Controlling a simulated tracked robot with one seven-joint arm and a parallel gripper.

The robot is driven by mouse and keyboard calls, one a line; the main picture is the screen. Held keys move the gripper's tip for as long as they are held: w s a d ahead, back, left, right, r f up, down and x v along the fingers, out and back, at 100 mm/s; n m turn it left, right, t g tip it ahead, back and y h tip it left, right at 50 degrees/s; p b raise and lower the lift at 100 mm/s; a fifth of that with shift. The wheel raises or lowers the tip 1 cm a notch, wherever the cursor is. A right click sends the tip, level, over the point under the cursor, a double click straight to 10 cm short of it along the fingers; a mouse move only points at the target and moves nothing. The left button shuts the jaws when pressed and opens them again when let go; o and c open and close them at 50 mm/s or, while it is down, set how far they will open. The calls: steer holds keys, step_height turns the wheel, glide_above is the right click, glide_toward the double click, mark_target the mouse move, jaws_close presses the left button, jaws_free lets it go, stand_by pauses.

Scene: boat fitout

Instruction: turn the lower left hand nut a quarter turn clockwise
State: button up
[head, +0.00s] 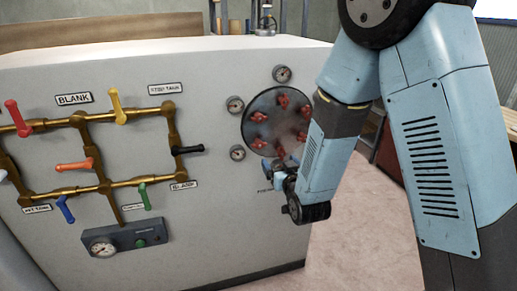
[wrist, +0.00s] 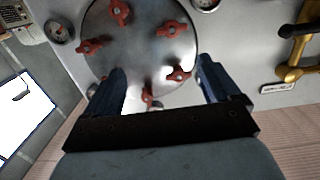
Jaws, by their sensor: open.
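A round grey metal plate (head: 278,126) on the white panel carries several red wing-shaped nuts. In the head view, the lower left hand nut (head: 259,144) sits near the plate's lower left edge. My gripper (head: 271,168) is just below that nut. In the wrist view, my gripper (wrist: 160,82) is open, with one dark blue finger on each side of the plate's lower part. Two red nuts (wrist: 147,97) (wrist: 178,75) show between the fingers; I cannot tell which is the lower left one. I cannot tell whether the fingers touch anything.
Small round gauges (head: 235,104) (head: 282,74) (head: 237,153) stand around the plate. Brass pipes (head: 130,118) with coloured lever handles run to the left, a black lever (head: 188,150) nearest. A blue-grey gauge box (head: 113,243) is lower left. Bare floor (head: 352,220) lies right of the panel.

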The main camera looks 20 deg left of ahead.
mark_target(260, 146)
steer(key=shift+t+y, duration=0.3)
steer(key=x, duration=0.4)
steer(key=a+f+x, duration=0.1)
steer(key=x, duration=0.4)
steer(key=s+a+x, duration=0.1)
steer(key=x, duration=0.3)
steer(key=shift+w+f, duration=0.15)
